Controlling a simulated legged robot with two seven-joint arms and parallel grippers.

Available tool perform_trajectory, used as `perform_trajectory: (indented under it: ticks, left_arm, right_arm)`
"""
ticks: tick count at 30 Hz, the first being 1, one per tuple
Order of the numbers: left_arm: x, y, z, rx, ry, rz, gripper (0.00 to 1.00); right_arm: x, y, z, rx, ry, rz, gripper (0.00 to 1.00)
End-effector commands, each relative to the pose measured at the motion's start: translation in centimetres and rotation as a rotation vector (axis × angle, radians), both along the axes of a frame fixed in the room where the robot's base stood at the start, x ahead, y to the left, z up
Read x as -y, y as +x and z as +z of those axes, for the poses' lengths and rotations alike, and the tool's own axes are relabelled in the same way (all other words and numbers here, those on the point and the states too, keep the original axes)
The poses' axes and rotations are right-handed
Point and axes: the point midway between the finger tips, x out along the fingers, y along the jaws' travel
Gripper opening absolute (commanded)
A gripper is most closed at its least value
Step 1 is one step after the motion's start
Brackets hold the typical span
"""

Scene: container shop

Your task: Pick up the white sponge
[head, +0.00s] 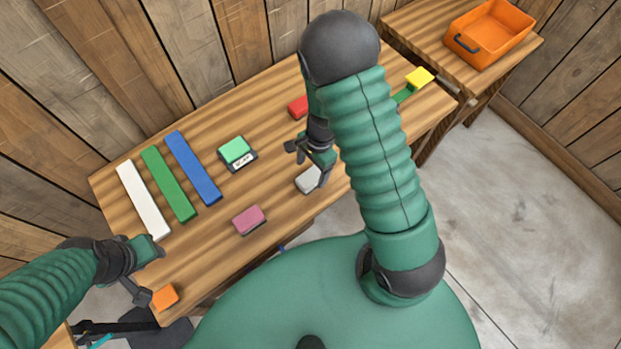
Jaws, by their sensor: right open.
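The white sponge (307,179), a small pale block, lies on the wooden table near its front edge, right of the pink block. My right gripper (308,163) is open just above and behind it, with one finger overlapping the sponge's right side in the picture. I cannot tell whether that finger touches it. The gripper partly hides the sponge. My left gripper (148,271) is at the table's front left corner, its fingers apart and nothing between them.
On the table (270,110) are long white (143,200), green (168,184) and blue (193,168) bars, a green-topped block (235,151), and pink (249,220), red (298,107), orange (165,297) and yellow (419,77) blocks. An orange crate (490,33) stands on another table.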

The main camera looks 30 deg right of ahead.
Motion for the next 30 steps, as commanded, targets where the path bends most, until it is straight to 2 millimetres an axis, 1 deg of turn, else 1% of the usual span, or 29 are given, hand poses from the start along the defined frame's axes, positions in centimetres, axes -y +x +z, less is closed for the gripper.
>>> perform_trajectory:
  ticks: [6,9,25,30]
  left_arm:
    - [0.0,0.0,-0.1,0.001,0.000,0.000,0.36]
    - [0.0,0.0,-0.2,0.001,0.000,0.000,0.36]
    - [0.0,0.0,-0.4,0.001,0.000,0.000,0.36]
    - [0.0,0.0,-0.3,0.001,0.000,0.000,0.36]
  right_arm:
    - [-0.2,-0.1,-4.0,-0.006,0.001,0.001,0.75]
    - [-0.4,-0.1,-4.9,-0.003,0.000,0.001,0.75]
    - [-0.4,0.0,-5.3,-0.002,0.000,0.003,0.75]
    - [-0.4,-0.1,-5.2,-0.002,0.000,0.003,0.53]
